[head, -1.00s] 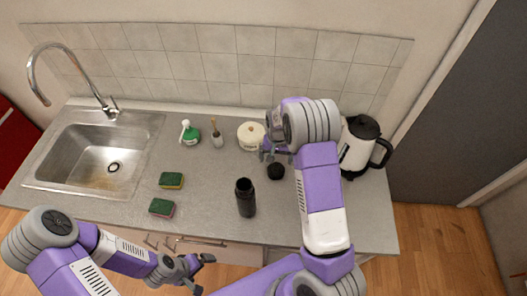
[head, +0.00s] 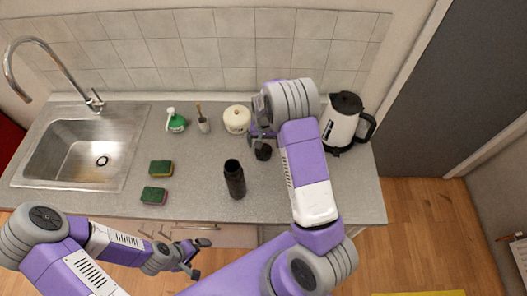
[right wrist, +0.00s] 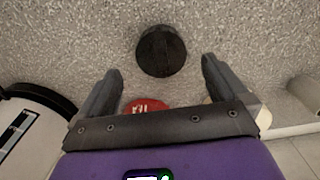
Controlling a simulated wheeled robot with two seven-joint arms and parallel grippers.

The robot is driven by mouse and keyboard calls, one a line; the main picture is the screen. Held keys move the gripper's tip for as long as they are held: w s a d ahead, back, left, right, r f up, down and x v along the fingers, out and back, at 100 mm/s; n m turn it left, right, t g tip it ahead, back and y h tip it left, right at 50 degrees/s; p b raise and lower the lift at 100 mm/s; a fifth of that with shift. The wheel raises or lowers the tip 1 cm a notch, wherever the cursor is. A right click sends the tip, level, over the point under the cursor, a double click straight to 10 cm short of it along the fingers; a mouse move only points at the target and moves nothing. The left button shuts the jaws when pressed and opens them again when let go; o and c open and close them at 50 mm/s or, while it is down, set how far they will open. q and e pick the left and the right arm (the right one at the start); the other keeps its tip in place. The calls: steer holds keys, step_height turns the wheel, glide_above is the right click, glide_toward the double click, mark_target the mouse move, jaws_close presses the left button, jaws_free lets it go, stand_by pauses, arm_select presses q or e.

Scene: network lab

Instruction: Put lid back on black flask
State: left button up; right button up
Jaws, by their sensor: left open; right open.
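The black flask (head: 234,180) stands upright and uncovered near the front edge of the counter. Its round black lid (head: 263,152) lies on the counter behind it and to the right. My right gripper (head: 262,134) is open at the lid's far side, its fingers partly hidden by my wrist. In the right wrist view the lid (right wrist: 161,51) lies just beyond the open fingertips (right wrist: 156,72), roughly between their lines, with nothing held. My left gripper (head: 200,258) is open and empty, in front of the counter's front edge.
A white kettle (head: 343,123) stands right of my right arm. A cream pot (head: 237,119), a brush in a holder (head: 203,122) and a green bottle (head: 176,121) stand at the back. Two sponges (head: 161,168) (head: 154,196) lie left of the flask, near the sink (head: 75,158).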

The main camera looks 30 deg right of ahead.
mark_target(264, 150)
step_height(264, 150, down, 5)
steer(key=shift+a+r+p, duration=0.1)
steer(key=shift+p, duration=0.3)
steer(key=shift+c, duration=0.3)
steer(key=c, duration=1)
step_height(264, 150, up, 10)
steer(key=shift+b, duration=0.45)
